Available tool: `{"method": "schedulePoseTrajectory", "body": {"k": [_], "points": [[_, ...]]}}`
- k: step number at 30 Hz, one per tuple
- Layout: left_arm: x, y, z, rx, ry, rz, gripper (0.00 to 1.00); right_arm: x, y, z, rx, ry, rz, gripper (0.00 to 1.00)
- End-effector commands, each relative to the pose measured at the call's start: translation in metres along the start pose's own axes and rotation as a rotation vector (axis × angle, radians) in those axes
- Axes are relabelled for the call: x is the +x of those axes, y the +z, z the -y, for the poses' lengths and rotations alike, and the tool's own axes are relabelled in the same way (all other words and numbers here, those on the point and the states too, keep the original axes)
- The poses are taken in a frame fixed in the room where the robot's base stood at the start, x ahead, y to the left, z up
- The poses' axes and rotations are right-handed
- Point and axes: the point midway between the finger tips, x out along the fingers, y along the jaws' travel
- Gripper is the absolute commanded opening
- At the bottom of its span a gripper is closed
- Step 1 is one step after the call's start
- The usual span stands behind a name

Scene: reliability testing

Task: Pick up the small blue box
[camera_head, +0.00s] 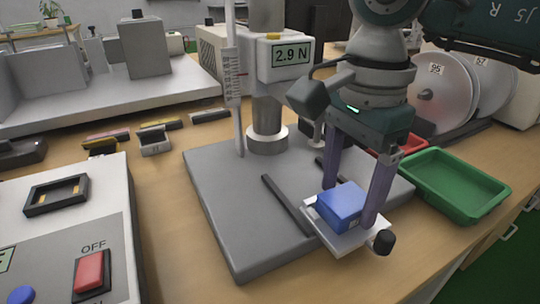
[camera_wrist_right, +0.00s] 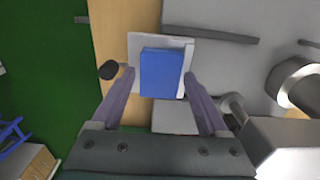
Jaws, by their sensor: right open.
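The small blue box (camera_head: 342,205) sits on a light square plate (camera_head: 345,240) at the front of the grey test stand base. My right gripper (camera_head: 350,195) comes down from above with its purple fingers spread on either side of the box. In the right wrist view the box (camera_wrist_right: 161,73) lies just beyond and between the fingertips (camera_wrist_right: 158,80), on the plate (camera_wrist_right: 176,42). The fingers are open; I cannot tell whether either touches the box. My left gripper does not show.
A dark knob (camera_head: 383,242) sticks out at the plate's front right. A green tray (camera_head: 455,186) stands right of the grey base (camera_head: 225,215), with a red tray (camera_head: 411,145) behind. The stand column with its display (camera_head: 290,55) rises behind. A control panel (camera_head: 70,235) is at left.

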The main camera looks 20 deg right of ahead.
Motion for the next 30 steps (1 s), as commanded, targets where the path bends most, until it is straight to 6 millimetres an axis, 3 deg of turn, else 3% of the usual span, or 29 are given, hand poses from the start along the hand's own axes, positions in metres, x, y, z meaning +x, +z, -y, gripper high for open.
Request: {"method": "schedulePoseTrajectory", "body": {"k": [3, 21, 30], "points": [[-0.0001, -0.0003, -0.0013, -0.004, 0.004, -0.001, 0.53, -0.0004, 0.0001, 0.0, 0.0, 0.0, 0.0, 0.75], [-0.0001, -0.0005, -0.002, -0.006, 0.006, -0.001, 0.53, -0.0007, 0.0001, -0.0001, 0.0, 0.0, 0.001, 0.08], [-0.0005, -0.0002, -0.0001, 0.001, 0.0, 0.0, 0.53, -0.0029, 0.0001, 0.0001, 0.001, 0.0, 0.001, 0.07]]}}
